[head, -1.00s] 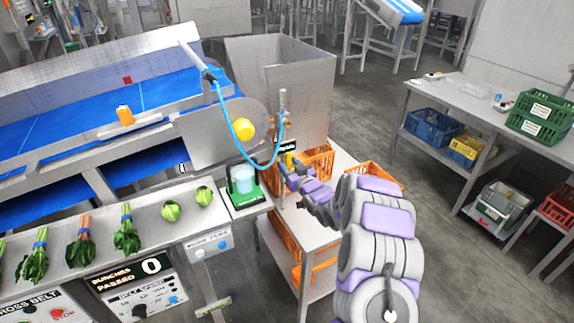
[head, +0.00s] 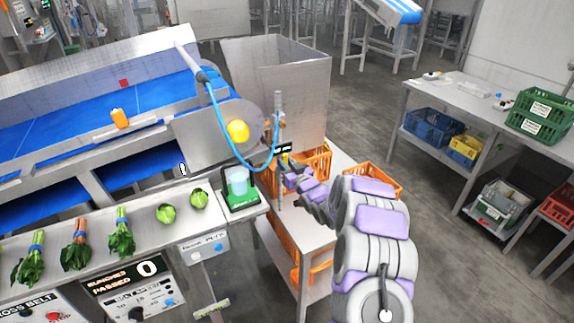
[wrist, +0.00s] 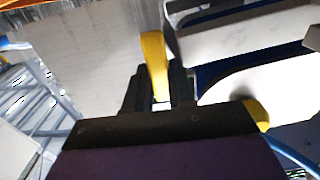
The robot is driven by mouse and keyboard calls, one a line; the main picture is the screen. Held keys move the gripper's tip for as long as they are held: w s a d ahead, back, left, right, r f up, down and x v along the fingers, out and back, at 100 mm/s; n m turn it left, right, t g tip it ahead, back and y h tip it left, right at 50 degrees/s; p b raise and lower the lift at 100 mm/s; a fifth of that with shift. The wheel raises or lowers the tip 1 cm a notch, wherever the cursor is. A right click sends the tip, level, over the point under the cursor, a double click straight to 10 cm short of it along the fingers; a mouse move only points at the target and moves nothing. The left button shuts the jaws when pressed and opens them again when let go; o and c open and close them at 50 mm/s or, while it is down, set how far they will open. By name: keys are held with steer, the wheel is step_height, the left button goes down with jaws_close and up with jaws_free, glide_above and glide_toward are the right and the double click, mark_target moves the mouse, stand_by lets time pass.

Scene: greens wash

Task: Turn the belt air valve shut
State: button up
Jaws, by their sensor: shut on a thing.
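The yellow lever (wrist: 154,58) of the belt air valve stands between my gripper's fingers in the wrist view. My gripper (wrist: 160,88) is shut on it near its lower end, and the lever's upper part sticks out past the fingertips. In the head view my gripper (head: 287,172) is at the valve post, just below a small black label (head: 283,148). The valve body and most of the lever are hidden there by my gripper and are too small to read.
A blue air hose (head: 222,125) loops from the conveyor (head: 60,115) to the post. Orange crates (head: 318,160) stand behind my arm. Open floor lies to the right, before a side table (head: 470,105).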

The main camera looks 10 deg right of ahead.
jaws_close()
steer(key=shift+d, duration=0.1)
steer(key=w+d+f+m+p, duration=0.2)
steer(key=d+f+m+p, duration=0.6)
steer(key=m, duration=1)
steer(key=shift+w+f+p, duration=0.2)
steer(key=shift+f+p, duration=0.1)
steer(key=shift+p, duration=0.95)
steer(key=shift+f, duration=0.1)
steer(key=o, duration=0.9)
jaws_free()
steer(key=shift+w+d, duration=0.1)
steer(key=shift+d, duration=0.05)
steer(key=shift+c, duration=0.2)
